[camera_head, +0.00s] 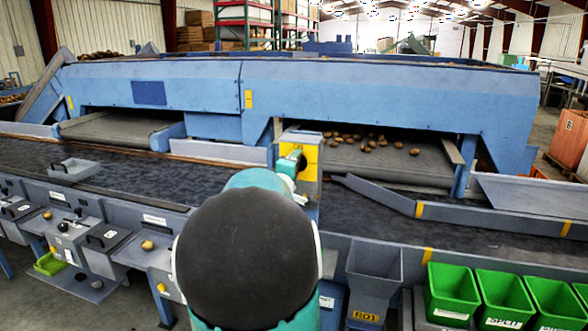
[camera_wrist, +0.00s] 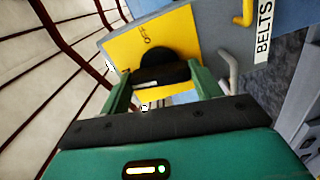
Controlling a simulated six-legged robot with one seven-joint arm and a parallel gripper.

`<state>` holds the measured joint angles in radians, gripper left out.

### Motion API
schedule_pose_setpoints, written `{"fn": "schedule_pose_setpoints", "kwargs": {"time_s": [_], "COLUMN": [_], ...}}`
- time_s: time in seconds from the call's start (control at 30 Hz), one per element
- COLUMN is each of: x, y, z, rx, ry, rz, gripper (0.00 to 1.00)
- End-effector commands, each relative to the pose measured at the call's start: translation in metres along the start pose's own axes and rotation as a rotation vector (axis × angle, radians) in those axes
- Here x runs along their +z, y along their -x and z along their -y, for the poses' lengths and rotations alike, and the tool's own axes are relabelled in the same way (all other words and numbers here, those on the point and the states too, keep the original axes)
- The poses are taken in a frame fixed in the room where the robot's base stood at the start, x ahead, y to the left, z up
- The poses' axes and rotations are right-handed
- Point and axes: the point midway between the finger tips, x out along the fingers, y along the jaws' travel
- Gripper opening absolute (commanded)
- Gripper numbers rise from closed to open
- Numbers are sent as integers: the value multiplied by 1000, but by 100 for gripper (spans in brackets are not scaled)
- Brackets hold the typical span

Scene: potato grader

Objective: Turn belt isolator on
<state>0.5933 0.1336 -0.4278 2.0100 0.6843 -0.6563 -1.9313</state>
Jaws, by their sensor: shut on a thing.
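The belt isolator is a black rotary knob (camera_wrist: 158,55) on a yellow plate (camera_wrist: 190,30), which is marked "OFF" near the knob in the wrist view. My gripper (camera_wrist: 165,77) has its green fingers on either side of the knob's dark bar and is shut on it. A white "BELTS" label (camera_wrist: 264,35) sits on the grey panel beside the plate. In the head view the yellow plate (camera_head: 309,158) shows on a grey box at mid-line, with my gripper (camera_head: 292,162) in front of it. My arm hides the knob there.
A dark conveyor belt (camera_head: 110,170) runs across beneath the blue machine (camera_head: 390,95). Potatoes (camera_head: 366,140) lie on the right-hand roller bed. Green crates (camera_head: 452,292) stand at front right, and a grey chute (camera_head: 374,270) is next to my arm. A yellow bent handle (camera_wrist: 244,12) sits near the plate.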

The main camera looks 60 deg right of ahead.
Motion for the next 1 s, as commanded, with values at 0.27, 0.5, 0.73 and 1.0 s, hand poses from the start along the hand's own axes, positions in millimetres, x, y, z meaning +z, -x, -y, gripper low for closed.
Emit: {"fn": "schedule_pose_setpoints", "kwargs": {"time_s": [0.27,0.5,0.73,1.0], "x": [-1,-1,-1,0], "y": [0,0,0,0], "z": [0,0,0,0], "rx": [-1,-1,0,0], "ry": [129,168,172,171], "rz": [-2,-2,-1,-1], "gripper": [41,41,41,85]}}
